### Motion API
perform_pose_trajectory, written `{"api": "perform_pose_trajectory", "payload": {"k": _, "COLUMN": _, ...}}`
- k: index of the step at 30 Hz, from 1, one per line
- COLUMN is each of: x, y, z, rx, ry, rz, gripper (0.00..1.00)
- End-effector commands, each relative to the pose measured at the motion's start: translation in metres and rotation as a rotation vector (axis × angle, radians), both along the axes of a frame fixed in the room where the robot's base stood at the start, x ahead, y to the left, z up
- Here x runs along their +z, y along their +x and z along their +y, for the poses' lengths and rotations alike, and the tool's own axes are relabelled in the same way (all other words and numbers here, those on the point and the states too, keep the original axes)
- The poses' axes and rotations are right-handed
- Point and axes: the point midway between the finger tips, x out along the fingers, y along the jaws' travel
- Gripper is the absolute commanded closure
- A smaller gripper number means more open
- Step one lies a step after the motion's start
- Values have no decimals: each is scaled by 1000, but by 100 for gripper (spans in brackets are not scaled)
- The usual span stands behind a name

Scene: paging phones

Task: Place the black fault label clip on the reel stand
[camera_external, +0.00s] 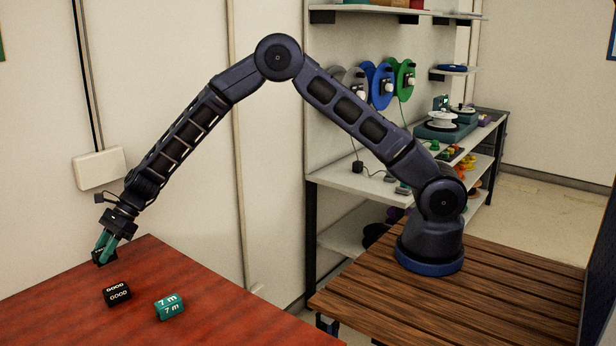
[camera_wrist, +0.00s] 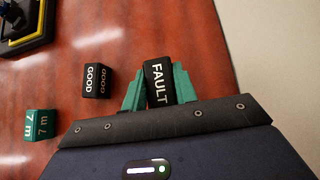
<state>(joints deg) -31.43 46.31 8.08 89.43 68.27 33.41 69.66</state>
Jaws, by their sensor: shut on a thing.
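The black fault label clip (camera_wrist: 158,82) has white "FAULT" lettering and sits between the green fingers of my gripper (camera_wrist: 160,90) in the wrist view. In the external view my gripper (camera_external: 107,247) is shut on the clip (camera_external: 101,258), low at the far left of the red table; the clip is mostly hidden by the fingers. I cannot tell whether the clip touches the table. I cannot pick out the reel stand with certainty; a white reel (camera_external: 442,120) on a teal base (camera_external: 440,131) stands on the shelf unit at the right.
A black "GOOD" clip (camera_external: 117,294) and a teal "7 m" clip (camera_external: 169,306) lie on the red table (camera_external: 220,320). A yellow and black object (camera_wrist: 25,25) shows at the wrist view's corner. Grey, blue and green reels (camera_external: 381,85) hang on the wall. A wall box (camera_external: 100,167) is near my gripper.

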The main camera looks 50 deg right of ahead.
Motion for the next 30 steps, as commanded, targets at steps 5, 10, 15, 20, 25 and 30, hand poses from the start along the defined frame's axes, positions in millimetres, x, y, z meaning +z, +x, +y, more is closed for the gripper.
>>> {"api": "perform_pose_trajectory", "payload": {"k": 5, "x": -10, "y": 0, "z": 0, "rx": -1, "ry": 0, "rz": 2, "gripper": 97}}
{"api": "perform_pose_trajectory", "payload": {"k": 10, "x": -32, "y": 0, "z": 0, "rx": -1, "ry": -1, "rz": 3, "gripper": 97}}
{"api": "perform_pose_trajectory", "payload": {"k": 15, "x": -42, "y": 1, "z": 0, "rx": -2, "ry": 0, "rz": 1, "gripper": 97}}
{"api": "perform_pose_trajectory", "payload": {"k": 20, "x": -41, "y": 0, "z": 0, "rx": -1, "ry": 0, "rz": 0, "gripper": 97}}
{"api": "perform_pose_trajectory", "payload": {"k": 25, "x": -43, "y": 0, "z": 0, "rx": -1, "ry": 0, "rz": 0, "gripper": 64}}
{"api": "perform_pose_trajectory", "payload": {"k": 30, "x": -43, "y": 0, "z": 0, "rx": -1, "ry": 0, "rz": 0, "gripper": 50}}
